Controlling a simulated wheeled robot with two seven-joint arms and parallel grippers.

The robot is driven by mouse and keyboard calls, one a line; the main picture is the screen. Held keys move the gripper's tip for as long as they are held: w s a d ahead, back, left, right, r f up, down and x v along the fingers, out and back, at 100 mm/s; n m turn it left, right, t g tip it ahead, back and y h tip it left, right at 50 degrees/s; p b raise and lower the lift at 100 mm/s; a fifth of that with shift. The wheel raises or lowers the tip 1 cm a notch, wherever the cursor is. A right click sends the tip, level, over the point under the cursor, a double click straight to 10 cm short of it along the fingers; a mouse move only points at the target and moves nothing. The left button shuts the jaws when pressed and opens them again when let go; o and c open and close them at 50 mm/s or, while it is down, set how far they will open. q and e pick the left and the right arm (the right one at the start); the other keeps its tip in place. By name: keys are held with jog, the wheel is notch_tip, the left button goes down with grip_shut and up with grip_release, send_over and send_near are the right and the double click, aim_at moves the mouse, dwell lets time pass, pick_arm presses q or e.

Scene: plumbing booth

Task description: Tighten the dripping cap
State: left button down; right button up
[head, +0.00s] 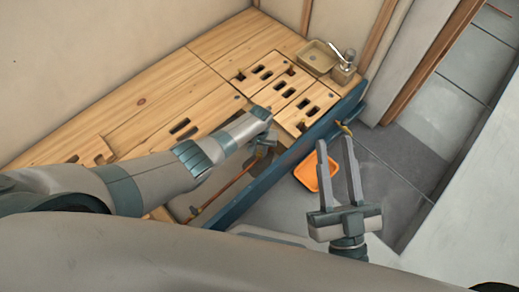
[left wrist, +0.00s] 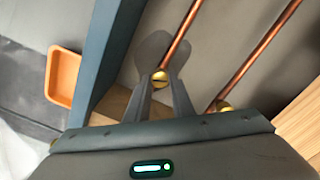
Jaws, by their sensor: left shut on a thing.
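Two brass caps end copper pipes in the left wrist view. One cap (left wrist: 160,79) sits between the fingertips of my left gripper (left wrist: 163,82), which is shut on it; its pipe (left wrist: 182,35) runs up and away. The other cap (left wrist: 223,106) is to the right, partly hidden by my gripper body. I see no drops, so I cannot tell which cap drips. In the head view my left gripper (head: 264,148) reaches down into the opening in the bench, and the caps are not clear there. My right gripper (head: 338,150) is open and empty, off the bench's edge.
A wooden bench top (head: 150,95) with slotted panels lies at the left, with a blue beam (head: 255,190) along its edge. A basin (head: 318,57) and a soap dispenser (head: 343,68) stand at the far end. An orange tray (head: 308,174) is on the floor.

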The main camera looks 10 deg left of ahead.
pick_arm(q)
jog(key=m, duration=0.4)
pick_arm(e)
jog(key=shift+w+f+g, duration=0.5)
jog(key=shift+w+f, duration=0.1)
jog(key=shift+f, duration=0.35)
pick_arm(q)
jog(key=shift+m, duration=0.3)
pick_arm(e)
jog(key=shift+f+h, duration=0.1)
jog(key=shift+h, duration=0.2)
pick_arm(q)
jog(key=c, duration=1.5)
grip_release()
jog(key=shift+c, duration=0.2)
jog(key=shift+r+p, duration=0.15)
jog(key=shift+p, duration=0.2)
pick_arm(e)
jog(key=shift+w+f, duration=0.1)
